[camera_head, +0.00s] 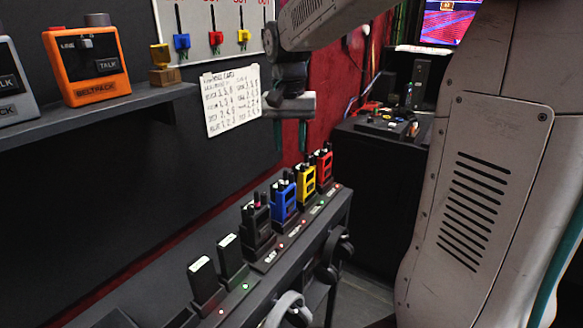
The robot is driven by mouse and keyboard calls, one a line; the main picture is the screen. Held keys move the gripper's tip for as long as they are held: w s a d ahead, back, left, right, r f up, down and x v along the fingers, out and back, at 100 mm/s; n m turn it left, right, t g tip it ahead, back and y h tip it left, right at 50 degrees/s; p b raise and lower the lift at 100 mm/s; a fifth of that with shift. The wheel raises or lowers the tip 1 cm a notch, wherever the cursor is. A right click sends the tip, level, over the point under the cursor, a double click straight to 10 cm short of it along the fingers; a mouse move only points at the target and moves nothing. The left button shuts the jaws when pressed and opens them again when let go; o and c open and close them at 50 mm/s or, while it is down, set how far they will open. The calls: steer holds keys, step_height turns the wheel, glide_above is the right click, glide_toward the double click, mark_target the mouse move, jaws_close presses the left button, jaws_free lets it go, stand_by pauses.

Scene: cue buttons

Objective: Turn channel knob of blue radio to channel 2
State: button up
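The blue radio (284,207) stands upright in a charger slot on the dark shelf, between a black radio (257,225) and a yellow radio (306,184). Small dark parts stick up from its top; which is the channel knob and what channel it points to are too small to tell. My gripper (290,147) points down above the blue and yellow radios. Its two teal fingers are apart with nothing between them. A gap shows between the fingertips and the radio tops.
A red radio (325,168) stands at the far end of the row. Headsets (334,257) hang on the shelf's front. Battery packs (203,279) stand at the near end. An orange beltpack (88,70) sits on the upper left shelf, and a paper note (231,100) hangs on the wall.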

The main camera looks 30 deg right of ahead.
mark_target(291, 173)
steer(key=shift+w+d+f, duration=0.2)
steer(key=shift+w+d, duration=0.15)
steer(key=shift+w, duration=0.15)
steer(key=shift+f, duration=0.3)
step_height(291, 173, down, 7)
steer(key=shift+d+f, duration=0.1)
steer(key=shift+c, duration=0.4)
jaws_close()
